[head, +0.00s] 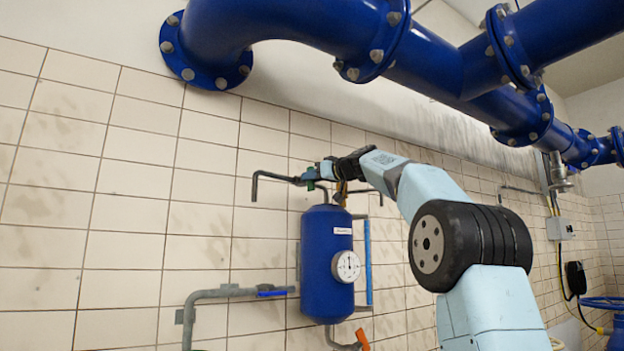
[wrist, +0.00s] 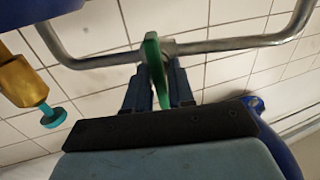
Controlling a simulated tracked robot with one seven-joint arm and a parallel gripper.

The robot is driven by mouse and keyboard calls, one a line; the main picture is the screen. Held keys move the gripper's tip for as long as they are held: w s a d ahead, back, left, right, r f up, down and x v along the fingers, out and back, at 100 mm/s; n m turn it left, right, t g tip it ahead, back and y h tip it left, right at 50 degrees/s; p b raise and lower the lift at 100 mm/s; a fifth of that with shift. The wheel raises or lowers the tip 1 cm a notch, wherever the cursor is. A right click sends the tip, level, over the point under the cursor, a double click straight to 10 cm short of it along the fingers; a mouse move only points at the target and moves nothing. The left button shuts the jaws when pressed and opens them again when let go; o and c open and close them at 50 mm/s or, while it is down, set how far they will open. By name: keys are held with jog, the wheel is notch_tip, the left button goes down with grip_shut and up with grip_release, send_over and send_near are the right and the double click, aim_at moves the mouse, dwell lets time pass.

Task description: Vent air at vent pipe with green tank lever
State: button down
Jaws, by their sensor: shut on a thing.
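The blue tank (head: 328,262) hangs on the tiled wall, with a round gauge (head: 346,266) on its front. The vent pipe (head: 270,177) runs along the wall above the tank and bends down at its left end. It also crosses the top of the wrist view (wrist: 225,46). The green lever (wrist: 154,62) stands between my gripper's fingers in the wrist view. My gripper (wrist: 161,88) is shut on the lever, just in front of the vent pipe. In the head view my gripper (head: 322,172) is above the tank and the lever is mostly hidden.
A brass fitting (wrist: 24,80) with a teal knob is left of my gripper. Large blue flanged pipes (head: 300,25) run overhead.

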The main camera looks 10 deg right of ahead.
jog(key=shift+m, duration=0.5)
jog(key=c, duration=1.2)
grip_release()
jog(key=shift+o, duration=0.2)
jog(key=shift+d, duration=0.1)
jog(key=v, duration=1.3)
jog(key=shift+s, duration=0.25)
jog(key=shift+d+f, duration=0.1)
jog(key=shift+f, duration=0.05)
